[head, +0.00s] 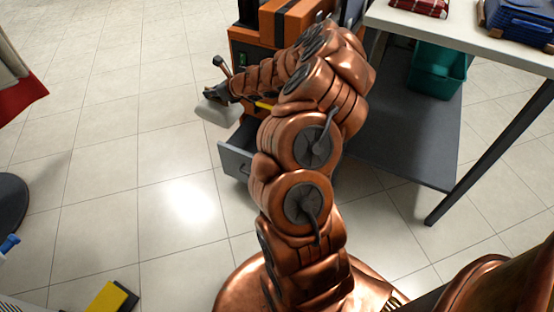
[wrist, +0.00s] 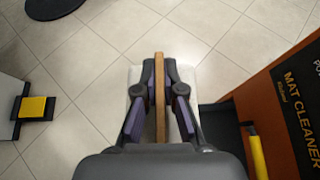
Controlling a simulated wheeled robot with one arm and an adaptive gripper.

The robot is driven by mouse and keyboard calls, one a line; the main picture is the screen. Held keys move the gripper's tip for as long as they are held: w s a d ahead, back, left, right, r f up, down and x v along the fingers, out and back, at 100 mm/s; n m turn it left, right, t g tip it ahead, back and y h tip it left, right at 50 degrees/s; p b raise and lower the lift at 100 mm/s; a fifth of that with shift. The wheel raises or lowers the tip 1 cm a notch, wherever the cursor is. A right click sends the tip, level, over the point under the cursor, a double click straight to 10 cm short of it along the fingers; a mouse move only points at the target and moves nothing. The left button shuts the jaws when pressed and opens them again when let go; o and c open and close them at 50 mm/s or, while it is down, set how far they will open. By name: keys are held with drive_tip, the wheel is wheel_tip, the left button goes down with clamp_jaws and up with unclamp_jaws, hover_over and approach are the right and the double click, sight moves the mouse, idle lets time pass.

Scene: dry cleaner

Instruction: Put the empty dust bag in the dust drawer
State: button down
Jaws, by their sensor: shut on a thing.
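The empty dust bag (head: 218,111) is a pale grey-white, flat pouch with a tan stiff strip along its top. In the wrist view the strip (wrist: 160,95) stands between my fingers, with the pale bag (wrist: 134,78) below. My gripper (head: 212,92) is shut on the strip; it also shows in the wrist view (wrist: 160,78). The dust drawer (head: 236,161) is grey and pulled out low from the orange mat cleaner (head: 250,57). The bag hangs above and left of the drawer in the head view. My arm hides part of the drawer and machine.
A yellow handle (wrist: 257,156) is on the machine's front. A white table (head: 480,42) with a dark lower shelf (head: 415,145) and teal bin (head: 436,72) stands right. A yellow-and-black object (head: 108,297) is at lower left. Tiled floor left of the machine is clear.

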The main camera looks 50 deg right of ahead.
drive_tip(key=s+d+f+b, duration=0.1)
drive_tip(key=s+d+f, duration=0.35)
drive_tip(key=f, duration=0.35)
drive_tip(key=s+d+f, duration=0.3)
drive_tip(key=d+f, duration=0.2)
drive_tip(key=f, duration=0.2)
drive_tip(key=s+d+f+b, duration=0.1)
drive_tip(key=s+d+f, duration=0.35)
drive_tip(key=f, duration=0.35)
drive_tip(key=w+d+f+b, duration=0.1)
drive_tip(key=d+f+b, duration=0.1)
drive_tip(key=f, duration=0.5)
drive_tip(key=w+d+f+b, duration=0.1)
drive_tip(key=d+f+b, duration=0.1)
drive_tip(key=f, duration=0.5)
drive_tip(key=shift+d+n+y, duration=0.3)
drive_tip(key=shift+w+f+b, duration=0.1)
drive_tip(key=shift+f+b, duration=0.1)
drive_tip(key=shift+b, duration=0.1)
drive_tip(key=shift+f, duration=0.35)
drive_tip(key=shift+f+b, duration=0.2)
drive_tip(key=shift+b, duration=0.1)
